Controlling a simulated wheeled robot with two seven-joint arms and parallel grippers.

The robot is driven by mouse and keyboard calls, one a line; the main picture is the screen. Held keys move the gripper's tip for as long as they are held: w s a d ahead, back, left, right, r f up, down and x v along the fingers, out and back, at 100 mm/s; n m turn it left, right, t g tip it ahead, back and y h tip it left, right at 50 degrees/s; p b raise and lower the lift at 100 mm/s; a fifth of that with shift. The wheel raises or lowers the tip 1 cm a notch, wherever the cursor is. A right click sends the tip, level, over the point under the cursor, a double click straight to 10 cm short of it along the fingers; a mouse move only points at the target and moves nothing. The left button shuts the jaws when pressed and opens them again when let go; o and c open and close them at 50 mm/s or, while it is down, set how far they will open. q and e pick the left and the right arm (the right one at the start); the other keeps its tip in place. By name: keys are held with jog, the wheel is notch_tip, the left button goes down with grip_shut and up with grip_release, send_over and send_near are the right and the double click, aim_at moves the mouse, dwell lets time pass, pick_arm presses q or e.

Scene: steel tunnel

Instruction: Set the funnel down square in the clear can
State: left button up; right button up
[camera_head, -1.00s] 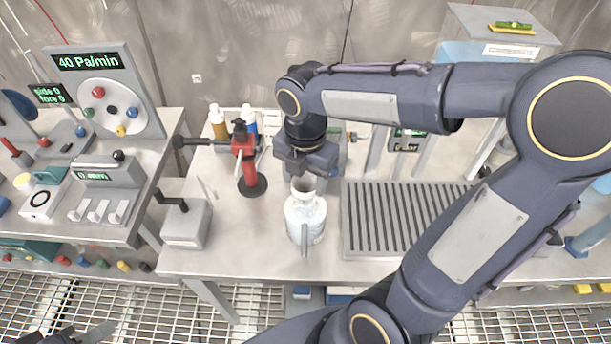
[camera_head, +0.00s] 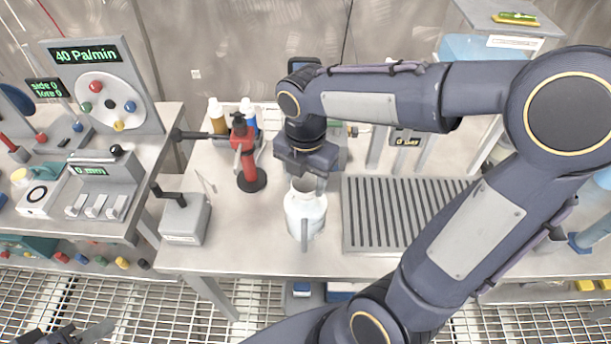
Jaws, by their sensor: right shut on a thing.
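The clear can (camera_head: 305,221) stands upright on the steel bench, pale and see-through, with its handle toward me. My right gripper (camera_head: 311,179) points down right at the can's mouth and is shut on the funnel (camera_head: 302,186). Only a small pale rim of the funnel shows under the jaws. Its lower part is hidden, and I cannot tell whether it sits square or touches the can. My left gripper (camera_head: 66,333) shows only partly at the bottom left edge, away from the bench. Its jaw opening is unclear.
A red hand tool on a dark round base (camera_head: 248,165) stands left of the can. A slotted grate (camera_head: 405,213) lies close on the right. A grey box with a crank (camera_head: 185,218) stands at the bench's left edge. Bottles (camera_head: 217,116) stand behind.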

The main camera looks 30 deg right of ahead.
dwell(0.3)
jog(key=o, duration=1.1)
jog(key=shift+c, duration=0.2)
jog(key=shift+o, duration=0.3)
jog(key=o, duration=0.4)
jog(key=shift+o, duration=0.2)
jog(key=shift+r+p, duration=3.35)
jog(key=shift+r, duration=0.15)
